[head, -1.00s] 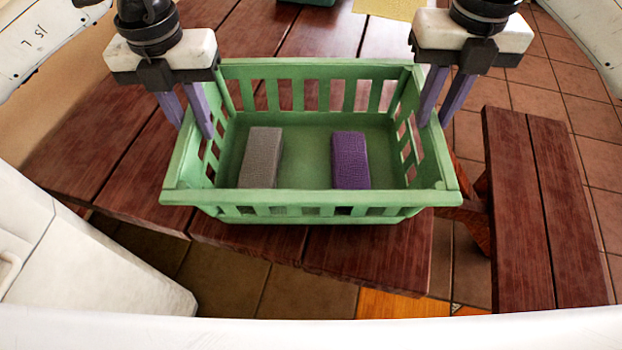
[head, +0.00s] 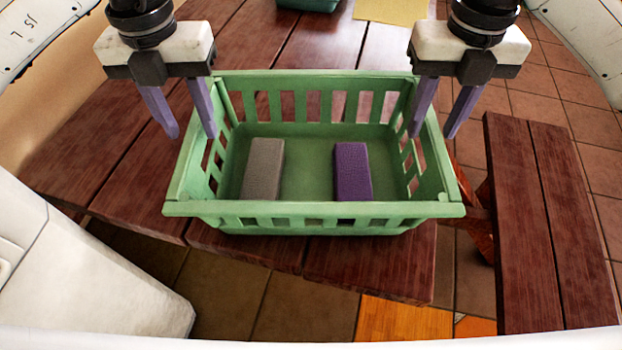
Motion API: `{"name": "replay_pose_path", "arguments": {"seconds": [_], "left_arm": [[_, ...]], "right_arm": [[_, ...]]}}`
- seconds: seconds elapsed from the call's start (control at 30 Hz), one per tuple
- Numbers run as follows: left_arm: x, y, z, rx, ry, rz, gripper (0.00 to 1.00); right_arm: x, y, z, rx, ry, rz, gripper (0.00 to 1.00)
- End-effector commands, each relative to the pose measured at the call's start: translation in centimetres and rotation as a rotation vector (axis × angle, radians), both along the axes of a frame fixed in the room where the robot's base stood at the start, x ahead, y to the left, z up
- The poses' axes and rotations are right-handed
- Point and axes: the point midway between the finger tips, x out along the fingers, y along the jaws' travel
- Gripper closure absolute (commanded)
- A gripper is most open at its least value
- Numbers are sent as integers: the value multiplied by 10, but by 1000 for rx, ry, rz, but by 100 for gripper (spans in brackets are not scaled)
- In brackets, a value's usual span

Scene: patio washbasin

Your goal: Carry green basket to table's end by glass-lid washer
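The green basket (head: 315,209) sits on the dark red wooden table (head: 110,150), near its front end. A grey block (head: 264,168) and a purple block (head: 352,171) lie inside it. My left gripper (head: 191,134) is open, with one finger on each side of the basket's left wall. My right gripper (head: 431,135) is open in the same way around the right wall. Gaps show between the fingers and the walls; any light contact cannot be told. A white appliance (head: 90,265) stands at lower left; no glass lid shows on it.
A wooden bench (head: 550,220) stands to the right of the table. A yellow sheet (head: 390,10) and a teal object (head: 308,4), cut by the picture's edge, lie at the table's far side. Bare table lies left of and behind the basket.

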Motion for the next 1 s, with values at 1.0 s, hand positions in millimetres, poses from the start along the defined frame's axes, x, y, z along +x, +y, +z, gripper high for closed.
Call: {"name": "replay_pose_path", "arguments": {"seconds": [1.0], "left_arm": [[-1, -5, 55, 2, 0, -6, 61]], "right_arm": [[1, -1, 90, -1, -5, -2, 64]]}}
